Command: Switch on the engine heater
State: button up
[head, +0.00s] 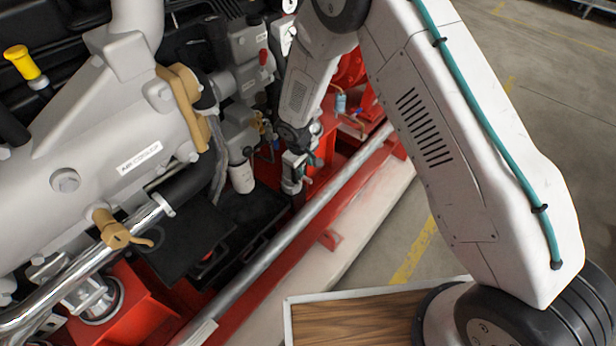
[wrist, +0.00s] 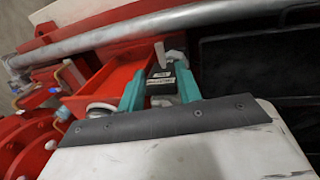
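In the wrist view, a small black block with a pale label (wrist: 161,78) sits between my two teal fingers. A pale grey lever-like piece (wrist: 160,53) stands at its far end. The label is too small to read, so I cannot tell whether this is the engine heater switch. My gripper (wrist: 161,88) is open, one finger on each side of the block; I cannot tell whether either finger touches it. In the head view my gripper (head: 296,168) is low beside the engine, near the red frame, and its fingertips are small and partly hidden.
The grey engine (head: 90,150) with a tan-handled valve (head: 118,232) fills the left. A silver rail (head: 290,235) runs along the red frame (head: 235,310). A white filter (head: 242,178) hangs left of my gripper. Open floor (head: 550,70) lies at right.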

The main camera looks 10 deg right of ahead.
aim_at(309, 180)
jog(key=f, duration=0.5)
jog(key=w+d+f, duration=0.1)
jog(key=f, duration=0.1)
jog(key=shift+f, duration=0.15)
grip_shut()
